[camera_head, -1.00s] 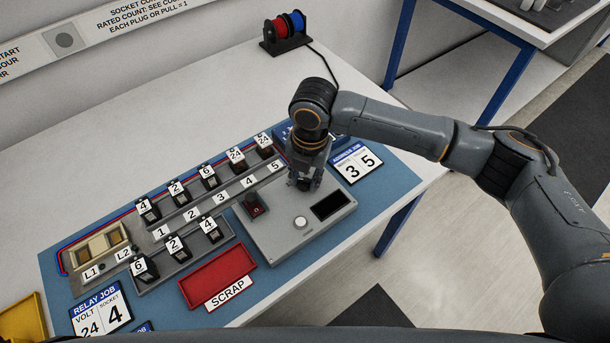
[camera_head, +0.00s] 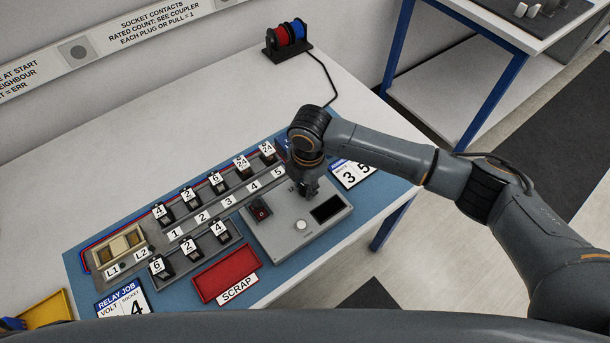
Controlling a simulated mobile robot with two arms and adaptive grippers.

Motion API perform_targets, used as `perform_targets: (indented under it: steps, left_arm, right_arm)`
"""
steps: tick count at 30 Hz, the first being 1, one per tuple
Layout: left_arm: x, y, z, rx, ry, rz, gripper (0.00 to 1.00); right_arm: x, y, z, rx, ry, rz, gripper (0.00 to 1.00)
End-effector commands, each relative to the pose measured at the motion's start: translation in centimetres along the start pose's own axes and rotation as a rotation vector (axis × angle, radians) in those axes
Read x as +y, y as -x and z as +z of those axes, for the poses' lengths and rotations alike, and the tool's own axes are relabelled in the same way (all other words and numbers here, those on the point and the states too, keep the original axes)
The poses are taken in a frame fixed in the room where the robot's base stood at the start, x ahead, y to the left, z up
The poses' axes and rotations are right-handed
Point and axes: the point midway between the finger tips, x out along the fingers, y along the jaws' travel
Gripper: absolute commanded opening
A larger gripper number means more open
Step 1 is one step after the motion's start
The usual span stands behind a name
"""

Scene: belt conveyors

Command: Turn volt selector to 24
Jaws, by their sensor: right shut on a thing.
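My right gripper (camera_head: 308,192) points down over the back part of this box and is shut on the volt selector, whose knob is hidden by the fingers. Part of a printed number shows just left of the fingers; the selector's setting cannot be read. My left gripper is not in view.
Left of the box is a rail of numbered sockets (camera_head: 228,202) with several black relays. A red scrap tray (camera_head: 226,274) lies in front. Another job card (camera_head: 352,174) lies right of my gripper. Wire spools (camera_head: 287,40) stand at the back.

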Motion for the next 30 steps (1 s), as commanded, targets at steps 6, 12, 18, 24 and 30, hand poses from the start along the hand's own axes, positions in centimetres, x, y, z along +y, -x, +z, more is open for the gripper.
perform_targets:
  steps: [6,12,18,24,30]
  left_arm:
    - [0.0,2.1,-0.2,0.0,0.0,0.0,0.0]
    - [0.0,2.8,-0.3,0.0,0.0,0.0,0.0]
    - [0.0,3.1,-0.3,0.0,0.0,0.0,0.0]
    - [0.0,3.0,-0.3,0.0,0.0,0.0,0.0]
    - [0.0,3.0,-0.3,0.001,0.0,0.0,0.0]
  right_arm:
    - [-0.1,0.2,-0.1,-0.008,-0.136,-0.004,0.0]
    - [-0.1,0.1,0.0,-0.014,-0.21,-0.003,0.0]
    - [-0.1,-0.1,0.0,-0.017,-0.24,-0.003,0.0]
    - [-0.1,-0.1,0.0,-0.017,-0.244,-0.003,0.0]
    - [-0.1,-0.1,0.0,-0.017,-0.243,-0.003,0.34]
